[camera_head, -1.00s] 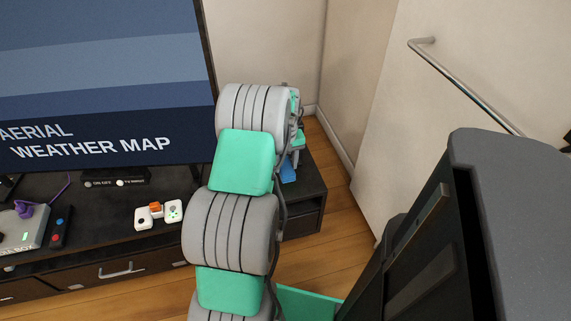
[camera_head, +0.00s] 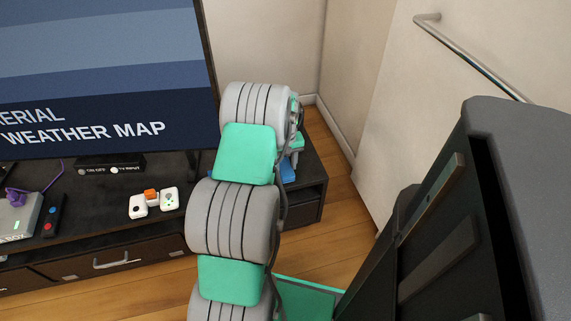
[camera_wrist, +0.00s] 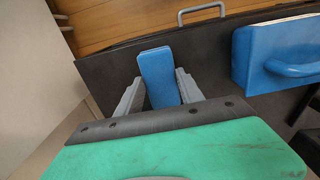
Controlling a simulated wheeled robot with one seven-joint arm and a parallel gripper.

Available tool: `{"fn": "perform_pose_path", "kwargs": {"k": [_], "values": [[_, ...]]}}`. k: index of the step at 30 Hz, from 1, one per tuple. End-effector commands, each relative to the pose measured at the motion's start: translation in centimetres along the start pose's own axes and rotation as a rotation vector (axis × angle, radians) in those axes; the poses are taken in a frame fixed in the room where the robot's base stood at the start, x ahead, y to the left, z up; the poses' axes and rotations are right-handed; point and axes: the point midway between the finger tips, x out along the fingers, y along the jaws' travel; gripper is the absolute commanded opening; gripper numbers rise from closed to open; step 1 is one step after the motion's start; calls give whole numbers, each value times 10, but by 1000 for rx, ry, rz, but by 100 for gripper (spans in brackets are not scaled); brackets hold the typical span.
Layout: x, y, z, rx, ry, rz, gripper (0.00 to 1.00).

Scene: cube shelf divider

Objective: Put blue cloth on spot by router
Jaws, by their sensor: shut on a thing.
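A small flat blue piece (camera_wrist: 156,68), which I take to be the blue cloth, stands between the two grey fingers of my gripper (camera_wrist: 160,85) in the wrist view. The fingers are shut on it. It appears over the dark top of the cabinet, but I cannot tell whether it touches. In the head view my arm hides most of the gripper, and a bit of blue (camera_head: 288,171) shows beside it at the cabinet's right end. A grey box (camera_head: 18,217) with a small green light at the far left may be the router.
A larger blue object with a handle (camera_wrist: 275,50) is right of the gripper. A big screen (camera_head: 100,70) stands behind. A wall rail (camera_head: 470,55) is at right.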

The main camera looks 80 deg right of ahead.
Motion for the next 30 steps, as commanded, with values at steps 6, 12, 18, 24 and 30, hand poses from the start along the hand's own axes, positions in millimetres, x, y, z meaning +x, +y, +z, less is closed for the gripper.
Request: {"fn": "perform_pose_path", "kwargs": {"k": [6, 12, 18, 24, 30], "values": [[2, 0, 0, 0, 0, 0, 0], [6, 0, 0, 0, 0, 0, 0], [9, 0, 0, 0, 0, 0, 0], [8, 0, 0, 0, 0, 0, 52], [8, 0, 0, 0, 0, 0, 52]]}}
